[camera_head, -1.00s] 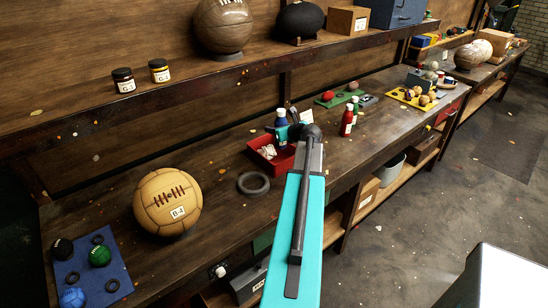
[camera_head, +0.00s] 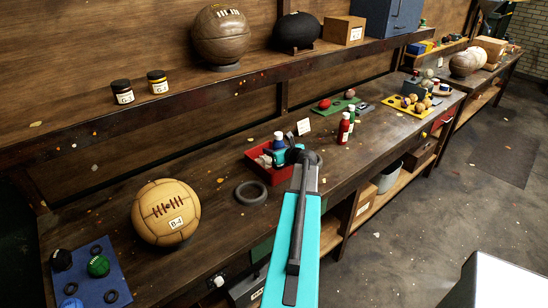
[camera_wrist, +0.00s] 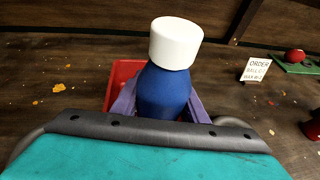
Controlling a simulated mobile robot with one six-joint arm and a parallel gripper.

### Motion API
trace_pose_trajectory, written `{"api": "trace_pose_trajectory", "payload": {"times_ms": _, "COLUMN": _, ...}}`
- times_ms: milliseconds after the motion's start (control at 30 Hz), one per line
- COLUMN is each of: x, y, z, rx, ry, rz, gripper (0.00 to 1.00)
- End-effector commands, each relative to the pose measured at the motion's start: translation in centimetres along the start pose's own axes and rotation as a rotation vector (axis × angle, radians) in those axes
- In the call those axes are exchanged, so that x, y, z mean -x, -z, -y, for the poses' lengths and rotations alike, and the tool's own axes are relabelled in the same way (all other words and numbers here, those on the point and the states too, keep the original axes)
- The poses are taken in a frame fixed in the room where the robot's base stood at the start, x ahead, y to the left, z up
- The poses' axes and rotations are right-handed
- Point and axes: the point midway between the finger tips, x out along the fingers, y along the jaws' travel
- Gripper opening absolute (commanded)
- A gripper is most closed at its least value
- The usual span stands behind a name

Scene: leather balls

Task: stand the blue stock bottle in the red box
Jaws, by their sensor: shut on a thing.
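The blue stock bottle (camera_wrist: 163,92) with a white cap is upright between the two fingers of my gripper (camera_wrist: 160,104) in the wrist view. My gripper is shut on it. In the head view the bottle (camera_head: 279,143) shows at the red box (camera_head: 254,168), with my gripper (camera_head: 284,152) around it. The red box also shows behind the bottle in the wrist view (camera_wrist: 122,72). Pale crumpled contents show in the box's left part. The bottle's base is hidden, so I cannot tell whether it touches the box floor.
A dark ring (camera_head: 251,192) lies in front of the box. A tan ball (camera_head: 166,212) sits at left. The shelf (camera_head: 190,88) runs above the bench.

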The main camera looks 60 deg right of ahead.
Motion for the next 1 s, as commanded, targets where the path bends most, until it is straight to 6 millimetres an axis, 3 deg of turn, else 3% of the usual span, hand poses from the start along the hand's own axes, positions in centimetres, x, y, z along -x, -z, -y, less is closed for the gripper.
{"api": "trace_pose_trajectory", "payload": {"times_ms": 533, "x": -1.3, "y": 3.2, "z": 0.1, "rx": -0.002, "ry": 0.001, "rz": 0.0, "gripper": 0.1}}
{"api": "trace_pose_trajectory", "payload": {"times_ms": 1000, "x": -1.5, "y": 3.7, "z": 0.1, "rx": -0.001, "ry": 0.002, "rz": 0.0, "gripper": 0.1}}
